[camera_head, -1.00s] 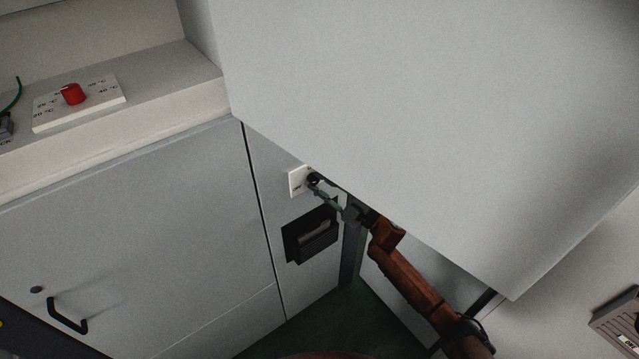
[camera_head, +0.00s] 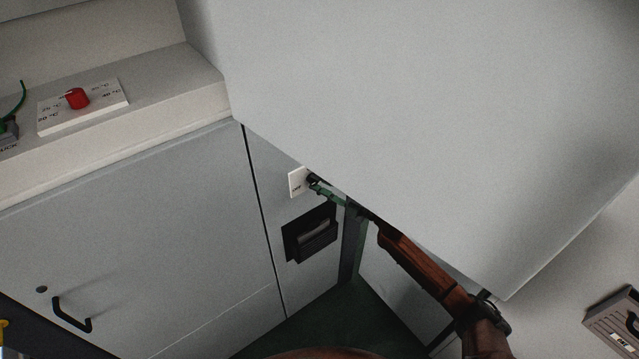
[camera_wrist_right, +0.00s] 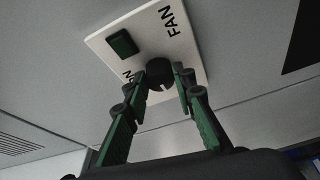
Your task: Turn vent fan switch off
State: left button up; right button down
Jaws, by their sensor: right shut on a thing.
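The vent fan switch is a white plate (camera_wrist_right: 120,28) marked FAN, with a round black knob (camera_wrist_right: 159,73) and a dark green rectangular piece (camera_wrist_right: 123,43). In the head view the plate (camera_head: 297,182) is on the upright grey panel, partly covered by a large overhanging pale box. My right gripper (camera_head: 315,183) reaches it from the lower right. In the right wrist view its green-and-black fingers (camera_wrist_right: 166,82) are shut on the knob, one on either side. Part of the ON lettering is hidden behind a finger. My left gripper is not in view.
The pale box (camera_head: 400,130) hangs close over my right arm. A dark recessed slot (camera_head: 311,234) is below the switch. A cabinet door with a black handle (camera_head: 70,316) is at left. A red temperature knob (camera_head: 77,98) is on the ledge.

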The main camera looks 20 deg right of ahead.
jog(key=shift+f, duration=0.1)
jog(key=c, duration=1.6)
grip_release()
jog(key=r+v, duration=0.1)
jog(key=v, duration=1.1)
jog(key=shift+f, duration=0.4)
jog(key=shift+d, duration=0.1)
